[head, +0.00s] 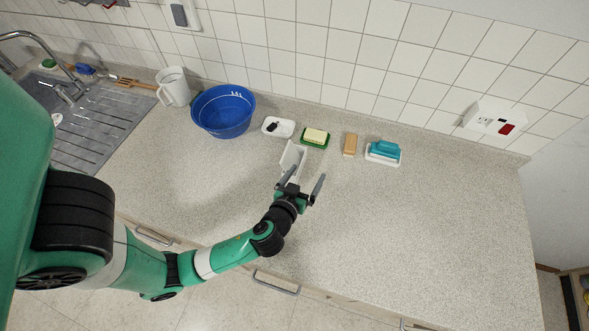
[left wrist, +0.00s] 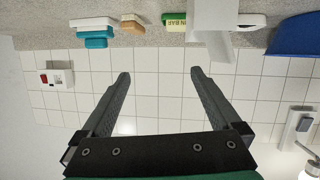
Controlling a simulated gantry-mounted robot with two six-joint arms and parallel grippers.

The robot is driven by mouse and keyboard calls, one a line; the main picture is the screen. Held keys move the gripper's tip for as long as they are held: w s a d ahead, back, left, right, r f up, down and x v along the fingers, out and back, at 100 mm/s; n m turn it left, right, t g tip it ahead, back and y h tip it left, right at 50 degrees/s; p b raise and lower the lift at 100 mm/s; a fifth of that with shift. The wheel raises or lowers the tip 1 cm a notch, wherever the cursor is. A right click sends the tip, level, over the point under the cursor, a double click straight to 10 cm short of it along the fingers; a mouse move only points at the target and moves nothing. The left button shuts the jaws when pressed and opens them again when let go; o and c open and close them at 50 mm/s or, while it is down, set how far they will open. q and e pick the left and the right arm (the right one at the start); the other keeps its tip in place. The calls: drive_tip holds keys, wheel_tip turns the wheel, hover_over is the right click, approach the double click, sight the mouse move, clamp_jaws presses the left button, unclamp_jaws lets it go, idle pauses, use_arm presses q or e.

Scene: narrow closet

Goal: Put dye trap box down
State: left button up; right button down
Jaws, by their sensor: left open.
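A white box (head: 292,158), which I take to be the dye trap box, stands on the speckled counter just beyond my left gripper (head: 304,181). In the left wrist view the white box (left wrist: 213,20) shows upside down at the top, past the tip of the right-hand finger. My left gripper's fingers (left wrist: 160,73) are apart with nothing between them. The box lies off to one side of the gap. I cannot tell whether one finger touches it. The lower part of the box is partly hidden by the gripper in the head view. My right gripper is not in view.
Along the tiled wall stand a white jug (head: 173,87), a blue basin (head: 223,111), a white dish (head: 286,132), a soap on a green dish (head: 314,138), a tan block (head: 350,145) and a teal item (head: 384,149) on a white tray. The counter's right side (head: 440,220) is clear.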

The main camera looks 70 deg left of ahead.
use_arm(q)
drive_tip(key=shift+g+y, duration=0.3)
drive_tip(key=shift+g, duration=0.5)
drive_tip(key=s+f, duration=0.1)
drive_tip(key=s, duration=0.1)
drive_tip(key=s+a+f, duration=0.1)
drive_tip(key=s+f, duration=0.3)
drive_tip(key=shift+s+a+f, duration=0.1)
drive_tip(key=shift+s+a, duration=0.1)
drive_tip(key=shift+s, duration=0.15)
drive_tip(key=w+a+f+b, duration=0.1)
drive_tip(key=a+b, duration=0.1)
drive_tip(key=b, duration=0.3)
drive_tip(key=shift+w+f, duration=0.15)
drive_tip(key=shift+f, duration=0.25)
drive_tip(key=shift+w+a+p, duration=0.8)
drive_tip(key=shift+w+a, duration=0.15)
drive_tip(key=shift+a, duration=0.25)
drive_tip(key=shift+x, duration=3)
drive_tip(key=shift+w+d+f, duration=0.1)
drive_tip(key=shift+d, duration=0.05)
drive_tip(key=shift+c, duration=0.3)
clamp_jaws()
